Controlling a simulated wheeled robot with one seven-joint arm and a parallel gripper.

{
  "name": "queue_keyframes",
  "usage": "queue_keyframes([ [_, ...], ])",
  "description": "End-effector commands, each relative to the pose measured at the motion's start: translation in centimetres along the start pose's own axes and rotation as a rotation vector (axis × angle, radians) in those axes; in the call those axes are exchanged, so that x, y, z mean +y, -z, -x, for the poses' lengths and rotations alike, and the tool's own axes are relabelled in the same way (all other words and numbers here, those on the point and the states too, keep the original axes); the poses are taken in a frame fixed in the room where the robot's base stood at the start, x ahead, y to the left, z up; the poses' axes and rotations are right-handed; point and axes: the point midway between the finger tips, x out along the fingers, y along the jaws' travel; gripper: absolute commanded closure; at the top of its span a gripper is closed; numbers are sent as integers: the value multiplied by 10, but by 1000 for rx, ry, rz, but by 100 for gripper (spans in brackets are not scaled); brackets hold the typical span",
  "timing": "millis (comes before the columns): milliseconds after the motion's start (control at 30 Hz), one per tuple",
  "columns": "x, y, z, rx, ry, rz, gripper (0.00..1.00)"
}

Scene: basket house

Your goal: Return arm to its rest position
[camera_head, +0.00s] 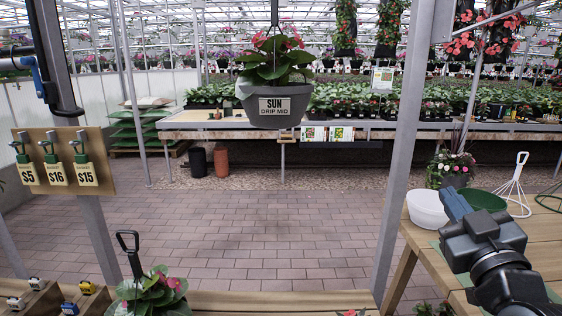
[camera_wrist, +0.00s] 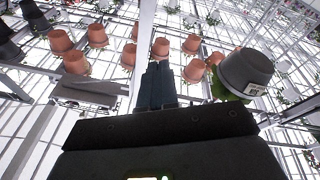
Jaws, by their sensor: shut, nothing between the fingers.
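My arm shows at the right of the head view, over the wooden table (camera_head: 407,236). My gripper (camera_head: 453,200) is at its far end, with its fingers angled up and to the left near a white bowl (camera_head: 426,209). In the wrist view the fingers of my gripper (camera_wrist: 158,72) lie together, pointing up at the roof. They are shut with nothing between them. Part of the green bowl (camera_head: 487,202) shows behind my wrist.
A grey hanging pot (camera_head: 274,105) with a "SUN DRIP MID" label hangs at upper middle; a dark pot (camera_wrist: 246,72) hangs right of my fingers. A metal post (camera_head: 403,150) stands left of my arm. A white wire hanger (camera_head: 515,187) stands at right. The brick floor (camera_head: 260,235) is clear.

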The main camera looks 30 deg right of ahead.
Motion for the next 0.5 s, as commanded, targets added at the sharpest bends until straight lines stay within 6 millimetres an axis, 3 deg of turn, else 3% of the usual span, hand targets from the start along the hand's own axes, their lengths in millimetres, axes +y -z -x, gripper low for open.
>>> queue_keyframes([
  [33, -22, -10, 18, -25, 39, -35, 100],
  [200, -75, -32, 75, -87, 142, -139, 100],
  [500, -131, -54, 193, -203, 340, -266, 100],
])
